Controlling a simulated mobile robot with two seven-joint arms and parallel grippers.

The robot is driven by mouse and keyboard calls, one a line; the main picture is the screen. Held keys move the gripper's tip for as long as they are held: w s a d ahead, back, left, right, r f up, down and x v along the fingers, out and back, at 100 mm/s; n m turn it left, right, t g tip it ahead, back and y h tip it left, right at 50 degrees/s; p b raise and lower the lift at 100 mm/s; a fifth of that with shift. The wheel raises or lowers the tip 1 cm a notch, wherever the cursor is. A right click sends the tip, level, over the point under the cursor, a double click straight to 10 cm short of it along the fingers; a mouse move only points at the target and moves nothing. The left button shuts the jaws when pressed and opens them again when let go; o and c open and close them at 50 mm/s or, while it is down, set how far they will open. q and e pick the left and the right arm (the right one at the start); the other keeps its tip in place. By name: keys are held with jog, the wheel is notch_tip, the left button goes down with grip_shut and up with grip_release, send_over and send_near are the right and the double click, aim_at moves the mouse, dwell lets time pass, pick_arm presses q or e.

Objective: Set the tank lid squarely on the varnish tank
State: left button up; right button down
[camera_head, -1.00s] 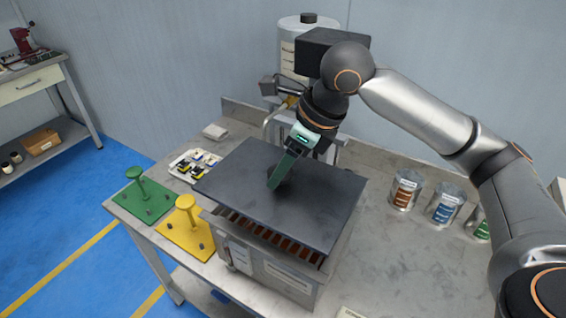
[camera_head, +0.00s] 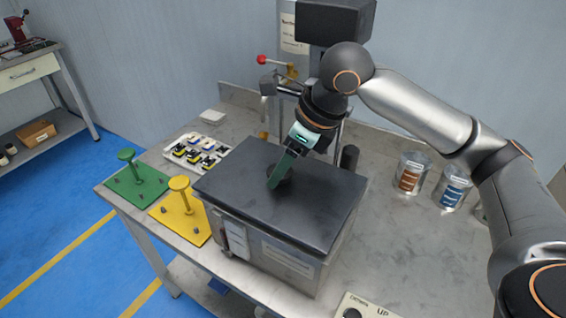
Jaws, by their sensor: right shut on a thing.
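The tank lid (camera_head: 305,212) is a dark grey rectangular plate in the head view. It lies over the top of the varnish tank (camera_head: 285,262), a grey metal box with labels on its front. The lid's edges line up closely with the tank's sides, and the tank's inside is hidden. I cannot tell whether the lid touches the rim all round. My right gripper (camera_head: 280,176) comes down from above and is shut on the knob at the lid's middle, which its fingers partly cover. My left gripper is not in view.
A green stand (camera_head: 137,185) and a yellow stand (camera_head: 183,221) are left of the tank. A tray of small parts (camera_head: 196,152) sits behind them. Labelled cans (camera_head: 411,173) stand at the right. A control box (camera_head: 365,306) is at the front.

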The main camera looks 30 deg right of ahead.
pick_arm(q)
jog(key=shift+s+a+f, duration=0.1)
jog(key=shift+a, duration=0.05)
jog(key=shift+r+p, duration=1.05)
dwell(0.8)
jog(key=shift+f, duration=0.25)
pick_arm(e)
jog(key=shift+f, duration=0.8)
jog(key=shift+c, duration=0.4)
grip_release()
jog(key=shift+f, duration=0.1)
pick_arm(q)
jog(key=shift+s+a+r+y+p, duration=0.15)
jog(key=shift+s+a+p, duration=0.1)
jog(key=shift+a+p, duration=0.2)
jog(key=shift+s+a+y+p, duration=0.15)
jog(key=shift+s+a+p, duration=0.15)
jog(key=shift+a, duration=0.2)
pick_arm(e)
jog(key=v, duration=1.2)
jog(key=shift+r, duration=0.35)
jog(key=shift+d, duration=0.1)
